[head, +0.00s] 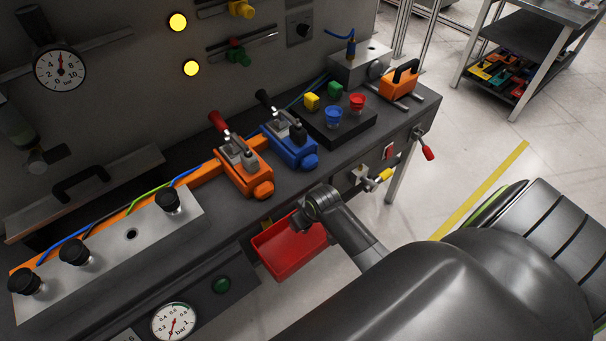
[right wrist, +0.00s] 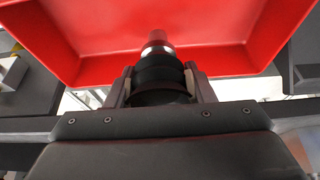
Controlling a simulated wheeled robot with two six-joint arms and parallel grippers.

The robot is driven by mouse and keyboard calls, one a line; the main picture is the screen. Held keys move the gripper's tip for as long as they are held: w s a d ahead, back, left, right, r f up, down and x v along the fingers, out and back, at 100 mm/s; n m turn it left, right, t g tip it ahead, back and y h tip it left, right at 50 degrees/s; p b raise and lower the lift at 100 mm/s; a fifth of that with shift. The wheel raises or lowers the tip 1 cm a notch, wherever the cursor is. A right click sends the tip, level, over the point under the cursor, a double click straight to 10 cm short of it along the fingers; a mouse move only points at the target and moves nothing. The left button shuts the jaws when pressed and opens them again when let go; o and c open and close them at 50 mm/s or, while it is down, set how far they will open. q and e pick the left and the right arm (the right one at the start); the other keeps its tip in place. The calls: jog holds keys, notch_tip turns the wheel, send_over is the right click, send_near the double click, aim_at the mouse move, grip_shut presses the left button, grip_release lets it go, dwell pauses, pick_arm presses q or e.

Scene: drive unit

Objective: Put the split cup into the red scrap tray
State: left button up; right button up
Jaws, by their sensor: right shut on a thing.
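My right gripper (right wrist: 160,92) is shut on the split cup (right wrist: 160,72), a black ribbed piece with a silver fitting at its far end. I cannot make out the split itself. In the right wrist view the red scrap tray (right wrist: 85,25) lies behind and beyond the cup, and the cup shows against the tray's floor and wall. In the head view the red scrap tray (head: 285,259) hangs at the bench's front edge, and my right gripper (head: 298,218) is over its back right part. The cup is hard to make out there. My left gripper is not in view.
A pale plate (head: 105,262) holds several black cups and shows one empty hole (head: 131,234). Orange (head: 240,172) and blue (head: 290,148) clamp units stand behind the tray. A dark block (head: 338,124) carries small coloured pieces. A gauge (head: 173,321) is at front left.

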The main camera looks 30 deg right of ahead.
jog(key=shift+f, duration=2.05)
jog(key=shift+f, duration=0.15)
jog(key=o, duration=1)
jog(key=shift+s+r, duration=0.15)
jog(key=shift+r, duration=0.45)
jog(key=shift+p+v, duration=0.35)
jog(key=shift+v, duration=5.2)
